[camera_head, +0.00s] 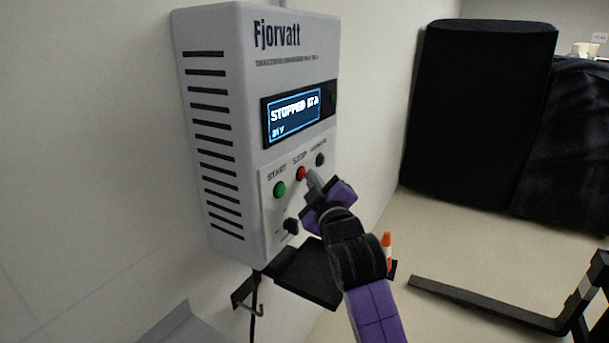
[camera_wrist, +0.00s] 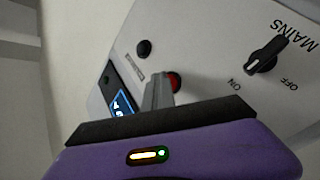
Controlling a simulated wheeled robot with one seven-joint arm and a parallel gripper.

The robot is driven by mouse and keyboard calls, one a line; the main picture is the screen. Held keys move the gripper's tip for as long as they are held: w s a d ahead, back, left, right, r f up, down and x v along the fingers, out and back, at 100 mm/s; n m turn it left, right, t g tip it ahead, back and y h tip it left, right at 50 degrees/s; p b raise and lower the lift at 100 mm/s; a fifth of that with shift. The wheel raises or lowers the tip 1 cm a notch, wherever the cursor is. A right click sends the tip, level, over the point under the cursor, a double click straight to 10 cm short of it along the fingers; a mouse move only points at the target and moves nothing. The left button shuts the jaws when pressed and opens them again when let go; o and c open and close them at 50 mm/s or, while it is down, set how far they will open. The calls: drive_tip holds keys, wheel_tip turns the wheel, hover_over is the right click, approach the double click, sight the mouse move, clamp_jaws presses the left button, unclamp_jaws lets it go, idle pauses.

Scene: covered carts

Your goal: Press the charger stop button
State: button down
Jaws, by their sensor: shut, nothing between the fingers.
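The grey charger (camera_head: 215,130) marked "Fjorvatt" is mounted on the wall in the head view. Its display (camera_head: 295,114) is lit and reads "STOPPED" with more text after it. The red stop button (camera_head: 301,174) sits between the green start button (camera_head: 279,189) and a black button (camera_head: 320,160). My gripper (camera_head: 312,177) is shut and empty, its fingertips right beside the red button. In the wrist view the fingers (camera_wrist: 158,92) partly cover the red button (camera_wrist: 174,82). I cannot tell whether they touch it.
A black mains knob (camera_head: 291,226) is low on the panel, and it shows in the wrist view (camera_wrist: 266,54). A black shelf (camera_head: 308,277) is below the charger. An orange cone (camera_head: 387,250), a black floor frame (camera_head: 490,310) and dark covered carts (camera_head: 478,110) stand to the right.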

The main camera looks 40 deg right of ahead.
drive_tip(key=shift+s+d+p, duration=0.25)
drive_tip(key=shift+s+p, duration=0.05)
drive_tip(key=shift+s, duration=0.45)
drive_tip(key=shift+s+d+p, duration=0.3)
drive_tip(key=shift+s, duration=0.5)
drive_tip(key=shift+s+d+p, duration=0.25)
drive_tip(key=shift+s+p, duration=0.05)
drive_tip(key=shift+s, duration=0.45)
drive_tip(key=shift+s+d+p, duration=0.3)
drive_tip(key=shift+s, duration=0.5)
drive_tip(key=shift+r, duration=0.1)
drive_tip(key=s+a+f+m+y, duration=0.1)
drive_tip(key=s+a+f, duration=0.5)
drive_tip(key=s, duration=0.6)
drive_tip(key=s+a+f+m+g+y+b, duration=0.1)
drive_tip(key=s+a+f+m+y, duration=0.1)
drive_tip(key=s+a+f+y, duration=0.2)
drive_tip(key=s+a+f+m+g+y, duration=0.1)
drive_tip(key=s+a+f+y, duration=0.2)
drive_tip(key=s+a+f, duration=0.7)
drive_tip(key=s+a, duration=0.4)
drive_tip(key=s, duration=0.8)
drive_tip(key=shift+a+m, duration=0.3)
drive_tip(key=shift+a, duration=0.05)
